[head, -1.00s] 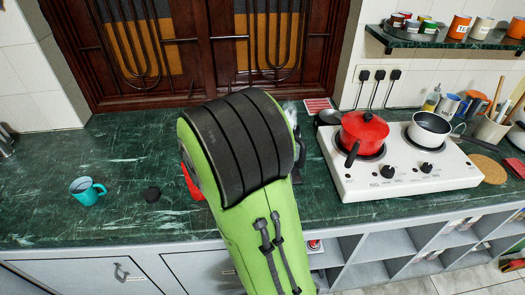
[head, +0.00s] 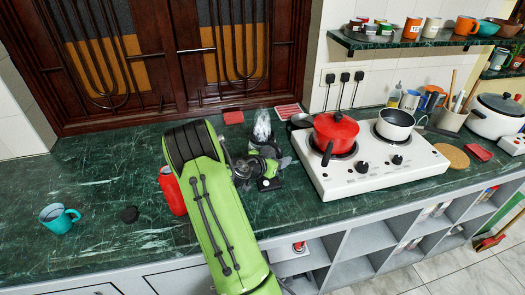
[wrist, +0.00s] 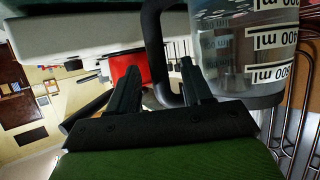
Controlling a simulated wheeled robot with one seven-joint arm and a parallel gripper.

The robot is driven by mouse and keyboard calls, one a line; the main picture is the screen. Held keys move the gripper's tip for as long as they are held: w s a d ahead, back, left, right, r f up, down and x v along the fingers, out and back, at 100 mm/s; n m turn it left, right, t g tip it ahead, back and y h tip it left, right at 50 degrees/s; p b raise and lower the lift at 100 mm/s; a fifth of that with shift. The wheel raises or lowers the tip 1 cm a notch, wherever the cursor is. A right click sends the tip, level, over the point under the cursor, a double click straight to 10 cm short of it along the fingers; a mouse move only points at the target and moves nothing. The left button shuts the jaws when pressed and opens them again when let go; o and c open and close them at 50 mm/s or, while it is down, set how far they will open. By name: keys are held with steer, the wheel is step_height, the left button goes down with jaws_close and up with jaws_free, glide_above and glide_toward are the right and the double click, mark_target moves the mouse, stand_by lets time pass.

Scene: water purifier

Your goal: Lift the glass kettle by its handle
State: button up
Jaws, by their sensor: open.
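The glass kettle (head: 262,126) stands on the green counter near the back wall, left of the stove; my gripper and arm partly hide it in the head view. In the wrist view, the clear kettle (wrist: 238,45) with white measure marks fills the upper right, seen turned. Its black handle (wrist: 154,40) loops down between my two fingers. My gripper (wrist: 160,78) is open, one finger on each side of the handle. I see no clear grip, and contact cannot be told.
The white stove (head: 375,170) with a red pot (head: 336,130) and a white saucepan (head: 395,122) stands close on the right. A red bottle (head: 172,190) is beside my arm.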

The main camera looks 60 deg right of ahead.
steer(key=x, duration=0.3)
steer(key=shift+d, duration=0.2)
steer(key=shift+a, duration=0.1)
steer(key=shift+c, duration=0.3)
jaws_close()
